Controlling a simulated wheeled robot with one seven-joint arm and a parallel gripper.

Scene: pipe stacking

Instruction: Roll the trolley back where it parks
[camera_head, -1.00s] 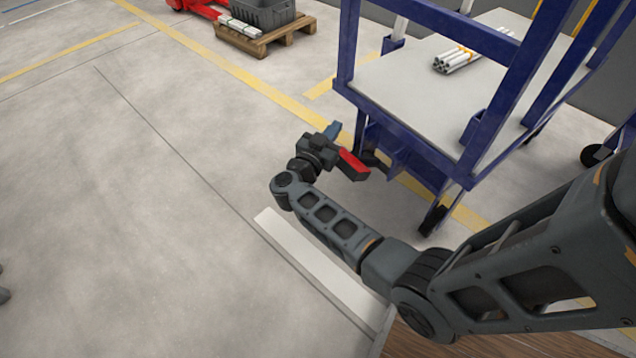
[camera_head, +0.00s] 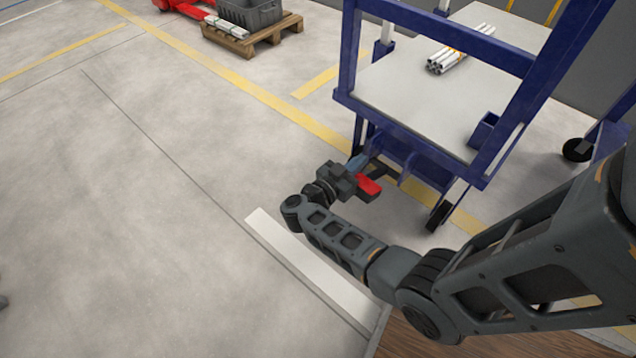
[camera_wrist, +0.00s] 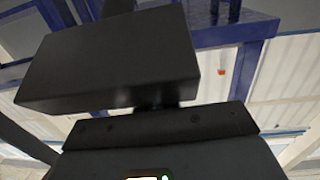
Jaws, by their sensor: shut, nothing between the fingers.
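The trolley is a blue frame (camera_head: 427,51) with a pale deck (camera_head: 418,104) and black wheels, at the right in the head view.
Yellow floor lines (camera_head: 255,92) run past and under the trolley. A wooden pallet (camera_head: 252,38) with a dark grey crate (camera_head: 256,13) stands at the back, beside a red pallet truck (camera_head: 185,9). A white strip (camera_head: 305,270) lies near my arm. The floor at left is clear.

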